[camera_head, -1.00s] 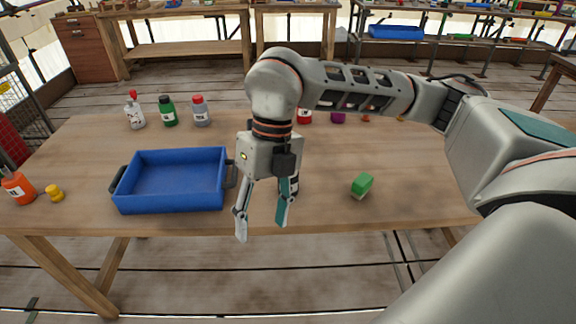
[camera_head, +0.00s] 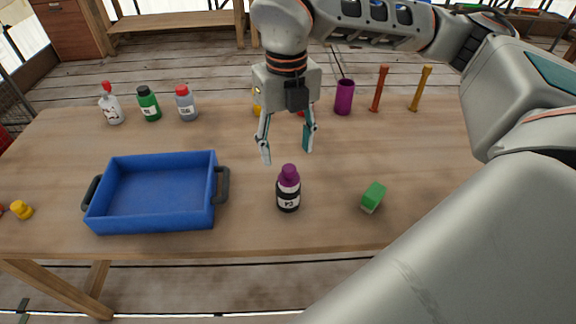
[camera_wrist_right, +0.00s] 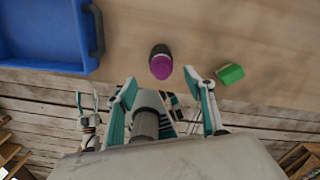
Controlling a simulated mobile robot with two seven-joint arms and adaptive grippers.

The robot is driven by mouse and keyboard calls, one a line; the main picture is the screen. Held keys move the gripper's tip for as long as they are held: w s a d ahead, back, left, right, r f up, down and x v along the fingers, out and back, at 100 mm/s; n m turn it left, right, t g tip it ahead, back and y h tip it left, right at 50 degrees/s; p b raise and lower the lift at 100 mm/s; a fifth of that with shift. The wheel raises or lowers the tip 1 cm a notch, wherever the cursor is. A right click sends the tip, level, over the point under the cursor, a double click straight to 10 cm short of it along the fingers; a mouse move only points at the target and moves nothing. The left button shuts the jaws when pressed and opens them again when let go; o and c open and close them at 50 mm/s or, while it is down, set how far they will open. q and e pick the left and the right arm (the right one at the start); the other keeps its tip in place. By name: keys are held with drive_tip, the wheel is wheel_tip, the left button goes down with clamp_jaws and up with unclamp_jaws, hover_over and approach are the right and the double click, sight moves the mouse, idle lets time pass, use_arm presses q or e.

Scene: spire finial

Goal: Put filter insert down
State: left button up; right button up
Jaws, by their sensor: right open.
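A black bottle with a purple cap and a white label (camera_head: 288,192) stands upright near the table's front edge, right of the blue tray. It also shows from above in the right wrist view (camera_wrist_right: 160,63). No other thing is clearly a filter insert. My right gripper (camera_head: 286,154) is open and empty, above and behind the bottle in the head view, apart from it. In the right wrist view its spread fingers (camera_wrist_right: 169,90) have nothing between them. What seems to be my left gripper (camera_wrist_right: 88,118) shows small at the left of that view; its jaws are unclear.
The blue tray (camera_head: 95,215) is empty. A green block (camera_head: 373,197) lies right of the bottle. Several bottles (camera_head: 149,104) stand at the back left. A purple cup (camera_head: 344,97) and two upright posts (camera_head: 379,88) stand at the back right. A yellow piece (camera_head: 21,210) lies at far left.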

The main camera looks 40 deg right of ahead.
sight(289, 168)
drive_tip(key=f, duration=0.3)
drive_tip(key=shift+s+f, duration=0.2)
drive_tip(key=shift+s, duration=0.05)
wheel_tip(289, 168, down, 4)
drive_tip(key=shift+s+f, duration=0.1)
drive_tip(key=shift+f, duration=0.05)
drive_tip(key=c, duration=1)
wheel_tip(289, 168, up, 20)
drive_tip(key=p, duration=0.1)
